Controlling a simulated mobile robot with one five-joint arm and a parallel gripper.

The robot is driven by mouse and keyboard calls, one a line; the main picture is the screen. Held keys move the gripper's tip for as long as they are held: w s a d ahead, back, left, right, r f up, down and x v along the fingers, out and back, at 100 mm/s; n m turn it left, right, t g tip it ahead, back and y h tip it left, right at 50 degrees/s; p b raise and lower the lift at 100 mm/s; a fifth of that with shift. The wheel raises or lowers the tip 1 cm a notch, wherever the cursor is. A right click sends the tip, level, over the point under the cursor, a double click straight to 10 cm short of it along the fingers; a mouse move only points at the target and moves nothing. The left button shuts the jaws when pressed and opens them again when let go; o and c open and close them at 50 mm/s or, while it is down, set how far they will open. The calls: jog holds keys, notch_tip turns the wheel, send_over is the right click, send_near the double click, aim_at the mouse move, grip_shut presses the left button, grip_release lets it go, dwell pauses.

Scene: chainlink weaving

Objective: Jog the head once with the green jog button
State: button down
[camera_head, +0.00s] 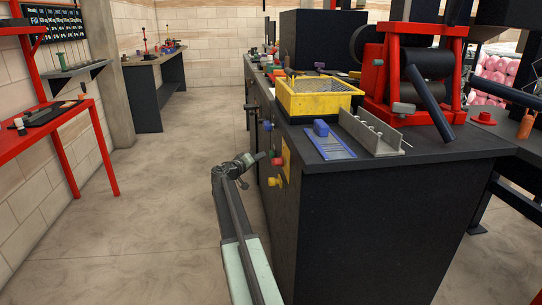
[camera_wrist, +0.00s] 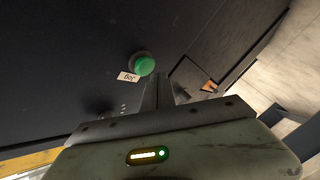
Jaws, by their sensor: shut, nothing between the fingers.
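The round green jog button (camera_wrist: 144,65) sits on a dark panel in the wrist view, with a small white tag reading "Jog" (camera_wrist: 128,77) beside it. My gripper (camera_wrist: 160,82) is shut and empty, its fingers just right of and below the button in that view. In the head view my gripper (camera_head: 262,156) is at the left side face of the black cabinet, close to its buttons. I cannot tell whether the fingertips touch the panel. The green button is not clear in the head view.
The black cabinet (camera_head: 390,225) carries a red button (camera_head: 277,161), a yellow button (camera_head: 275,181) and a blue knob (camera_head: 267,126) on its side. A yellow tray (camera_head: 318,106) and a red-framed roller machine (camera_head: 393,85) stand on top. The floor (camera_head: 150,200) to the left is clear.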

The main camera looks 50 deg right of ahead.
dwell(0.5)
jog(key=shift+s+d, duration=0.25)
jog(key=shift+d, duration=0.1)
jog(key=shift+s+d, duration=0.3)
jog(key=shift+d, duration=0.05)
dwell(0.9)
jog(key=shift+a, duration=0.1)
jog(key=shift+w+a, duration=0.55)
jog(key=shift+a, duration=0.05)
jog(key=w+a, duration=0.3)
jog(key=shift+w+a, duration=0.1)
jog(key=shift+a, duration=0.3)
dwell(0.4)
